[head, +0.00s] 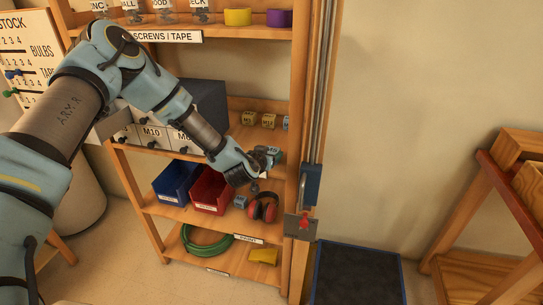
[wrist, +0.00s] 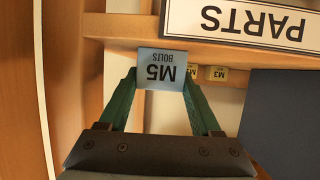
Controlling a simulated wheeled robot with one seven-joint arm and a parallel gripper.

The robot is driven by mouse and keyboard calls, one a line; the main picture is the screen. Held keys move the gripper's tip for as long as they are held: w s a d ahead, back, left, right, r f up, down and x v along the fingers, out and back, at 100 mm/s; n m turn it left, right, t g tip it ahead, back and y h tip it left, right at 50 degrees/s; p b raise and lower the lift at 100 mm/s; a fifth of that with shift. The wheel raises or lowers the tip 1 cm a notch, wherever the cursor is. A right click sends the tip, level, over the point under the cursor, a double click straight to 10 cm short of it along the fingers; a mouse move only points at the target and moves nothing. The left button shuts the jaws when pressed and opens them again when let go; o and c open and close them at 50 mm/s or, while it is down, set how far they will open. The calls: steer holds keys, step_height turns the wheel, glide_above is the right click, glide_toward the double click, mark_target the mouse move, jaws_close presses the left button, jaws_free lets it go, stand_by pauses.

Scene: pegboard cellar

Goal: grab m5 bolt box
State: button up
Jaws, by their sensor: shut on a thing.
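The M5 bolt box (wrist: 162,68), light blue with "M5 BOLTS" on its face, sits between the two green fingers of my gripper (wrist: 161,82) in the wrist view. It reads upside down there. The fingers are shut on its two sides. In the head view my gripper (head: 267,160) is at the front of the middle shelf, near the right post, and the box is small and partly hidden there. I cannot tell whether the box touches the shelf.
Small yellowish boxes, M3 (head: 247,118) and M12 (head: 268,120), stand further back on the shelf. The PARTS label (wrist: 245,22) is close to the box. Below are a blue bin (head: 176,181), a red bin (head: 211,190) and red headphones (head: 263,207). The right post (head: 297,90) is near.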

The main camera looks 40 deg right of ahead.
jaws_close()
steer(key=shift+r, duration=0.15)
